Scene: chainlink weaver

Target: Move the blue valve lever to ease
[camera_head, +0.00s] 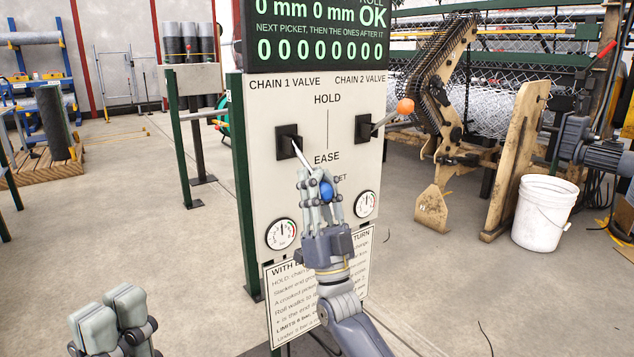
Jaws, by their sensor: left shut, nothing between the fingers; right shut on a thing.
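The blue valve lever has a blue knob (327,191) and a thin pale rod that comes out of a black mount (289,142) under the label CHAIN 1 VALVE. The rod slants down and right, and the knob is below the word EASE in the picture. My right gripper (321,190) is shut on the knob, its fingers on both sides with blue showing between them. My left gripper (112,308) is shut and empty at the bottom left, away from the panel. The white valve panel (262,190) carries HOLD above EASE.
A second lever with an orange knob (405,106) sticks out to the right under CHAIN 2 VALVE. Two gauges (281,234) and an instruction sheet sit below the levers. A white bucket (544,212) stands at right. The floor at left is mostly clear.

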